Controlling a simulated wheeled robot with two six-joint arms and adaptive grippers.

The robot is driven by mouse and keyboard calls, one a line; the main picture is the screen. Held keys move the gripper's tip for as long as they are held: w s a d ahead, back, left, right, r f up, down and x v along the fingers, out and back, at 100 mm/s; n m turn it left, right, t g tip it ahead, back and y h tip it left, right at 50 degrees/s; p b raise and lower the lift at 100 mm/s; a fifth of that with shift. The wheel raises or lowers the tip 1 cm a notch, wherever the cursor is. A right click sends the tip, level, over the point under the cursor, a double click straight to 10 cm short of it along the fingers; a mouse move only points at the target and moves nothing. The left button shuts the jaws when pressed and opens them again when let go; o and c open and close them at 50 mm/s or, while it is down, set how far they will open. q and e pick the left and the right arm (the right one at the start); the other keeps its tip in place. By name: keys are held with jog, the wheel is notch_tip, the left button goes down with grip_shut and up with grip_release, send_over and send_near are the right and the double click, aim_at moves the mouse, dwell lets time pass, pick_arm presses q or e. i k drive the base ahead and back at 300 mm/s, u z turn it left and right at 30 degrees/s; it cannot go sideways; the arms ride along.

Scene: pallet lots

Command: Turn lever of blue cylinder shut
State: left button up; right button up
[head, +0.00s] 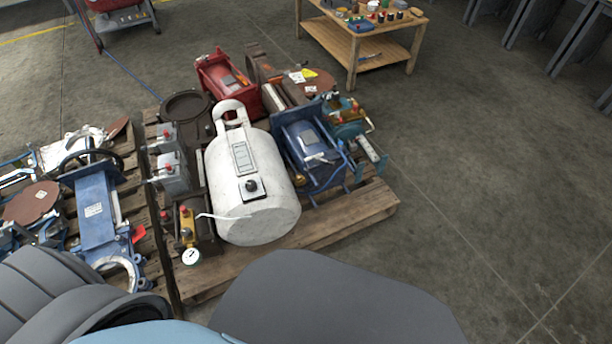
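A small teal-blue cylinder-like unit (349,128) with brass-coloured and red fittings lies at the right back of the right pallet. Its lever cannot be made out at this size. A blue framed machine (303,137) stands just left of it and partly crowds it. A large white cylinder (245,180) with a handle on top and a dark knob on its front lies in the middle of the same pallet. Neither of my grippers shows; only grey and light-blue parts of my own body fill the bottom edge.
The right pallet (345,213) also holds a red machine (222,77) and a yellow valve with a gauge (188,228). The left pallet (135,160) carries a blue gate valve (96,212). A wooden table (392,40) stands behind. The floor on the right is clear.

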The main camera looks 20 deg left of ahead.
aim_at(317, 158)
jog(key=u, duration=0.45)
jog(key=i, duration=0.9)
jog(key=u, duration=0.1)
jog(key=k, duration=1.25)
jog(key=z, duration=0.55)
jog(key=i, duration=1.45)
jog(key=u, duration=0.45)
